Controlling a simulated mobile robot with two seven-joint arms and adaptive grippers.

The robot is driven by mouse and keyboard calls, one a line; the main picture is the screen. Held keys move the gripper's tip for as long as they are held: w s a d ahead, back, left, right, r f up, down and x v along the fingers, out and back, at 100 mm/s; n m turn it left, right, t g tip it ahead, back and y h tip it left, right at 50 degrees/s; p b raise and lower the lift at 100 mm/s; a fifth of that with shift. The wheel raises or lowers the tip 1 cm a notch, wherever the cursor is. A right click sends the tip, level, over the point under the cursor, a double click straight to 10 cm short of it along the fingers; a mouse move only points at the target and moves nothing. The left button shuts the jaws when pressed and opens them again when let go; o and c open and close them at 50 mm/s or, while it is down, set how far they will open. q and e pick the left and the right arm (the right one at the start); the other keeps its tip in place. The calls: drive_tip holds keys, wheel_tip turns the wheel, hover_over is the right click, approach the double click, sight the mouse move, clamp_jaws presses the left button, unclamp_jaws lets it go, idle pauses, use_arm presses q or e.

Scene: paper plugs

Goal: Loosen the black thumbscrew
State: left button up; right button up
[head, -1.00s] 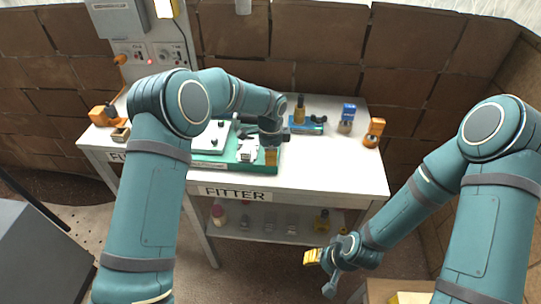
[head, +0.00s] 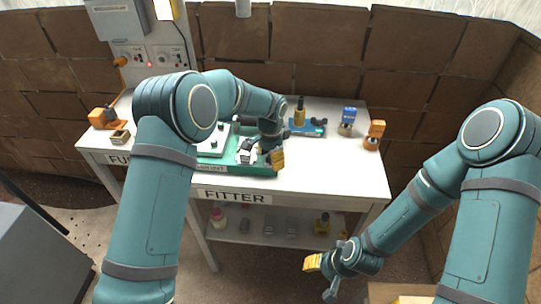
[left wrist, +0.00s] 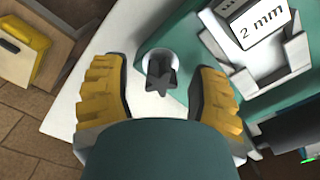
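My left gripper (left wrist: 160,95) is open, with one yellow-padded finger on each side of the knob and visible gaps between. In the head view my left gripper (head: 268,157) is over the front right of the green base (head: 235,169), and it hides the thumbscrew there. My right gripper (head: 321,276) is low in front of the bench, apart from everything, its fingers apart and empty.
The white bench (head: 335,175) is clear to the right. Behind are a blue tool (head: 308,127), a blue-topped piece (head: 347,120) and an orange one (head: 374,134).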

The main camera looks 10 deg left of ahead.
use_arm(q)
drive_tip(key=shift+r, duration=0.1)
idle(0.4)
drive_tip(key=shift+r+p, duration=1.3)
drive_tip(key=shift+r, duration=0.65)
drive_tip(key=m+p, duration=0.1)
drive_tip(key=m, duration=0.5)
drive_tip(key=m+p, duration=0.1)
drive_tip(key=m, duration=0.5)
drive_tip(key=shift+p, duration=0.35)
drive_tip(key=shift+f, duration=0.25)
drive_tip(key=shift+f+b, duration=1.25)
drive_tip(key=shift+f, duration=0.6)
